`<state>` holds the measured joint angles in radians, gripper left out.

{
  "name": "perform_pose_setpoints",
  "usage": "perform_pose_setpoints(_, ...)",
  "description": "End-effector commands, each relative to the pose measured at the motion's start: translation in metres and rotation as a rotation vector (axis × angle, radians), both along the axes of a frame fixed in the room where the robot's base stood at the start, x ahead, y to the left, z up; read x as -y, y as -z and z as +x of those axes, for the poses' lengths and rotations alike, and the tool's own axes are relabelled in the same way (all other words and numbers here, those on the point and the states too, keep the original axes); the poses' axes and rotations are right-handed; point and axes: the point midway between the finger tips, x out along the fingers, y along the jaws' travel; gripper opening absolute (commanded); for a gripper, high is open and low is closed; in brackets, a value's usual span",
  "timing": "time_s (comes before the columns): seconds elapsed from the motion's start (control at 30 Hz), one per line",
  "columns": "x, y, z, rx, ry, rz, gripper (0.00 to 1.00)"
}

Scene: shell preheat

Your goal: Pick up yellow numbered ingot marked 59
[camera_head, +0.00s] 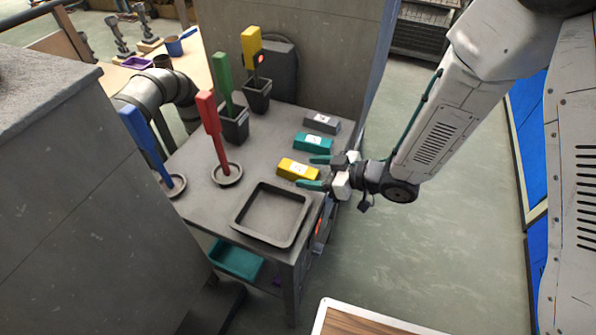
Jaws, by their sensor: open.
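A yellow ingot (297,169) with a white label lies on the grey table (203,199), behind the square tray. The number on its label is too small to read. One finger is near the yellow ingot's front right end, the other nearer the teal ingot. I cannot tell the exact gap or whether they touch.
A teal ingot (312,143) and a grey ingot (322,122) lie behind the yellow one. An empty dark square tray (237,222) is in front. Red (212,130), blue (141,138), green (223,82) and yellow (250,46) upright handles stand left and behind.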

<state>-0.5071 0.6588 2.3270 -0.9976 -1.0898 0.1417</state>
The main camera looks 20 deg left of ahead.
Motion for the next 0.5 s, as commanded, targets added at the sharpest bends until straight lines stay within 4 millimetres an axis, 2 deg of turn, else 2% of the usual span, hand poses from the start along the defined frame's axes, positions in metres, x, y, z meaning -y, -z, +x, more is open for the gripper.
perform_pose_setpoints(0.23, -0.037, 0.008, 0.003, -0.001, -0.003, 0.000, 0.65)
perform_pose_setpoints(0.5, -0.041, 0.010, 0.004, -0.001, 0.001, 0.000, 0.65)
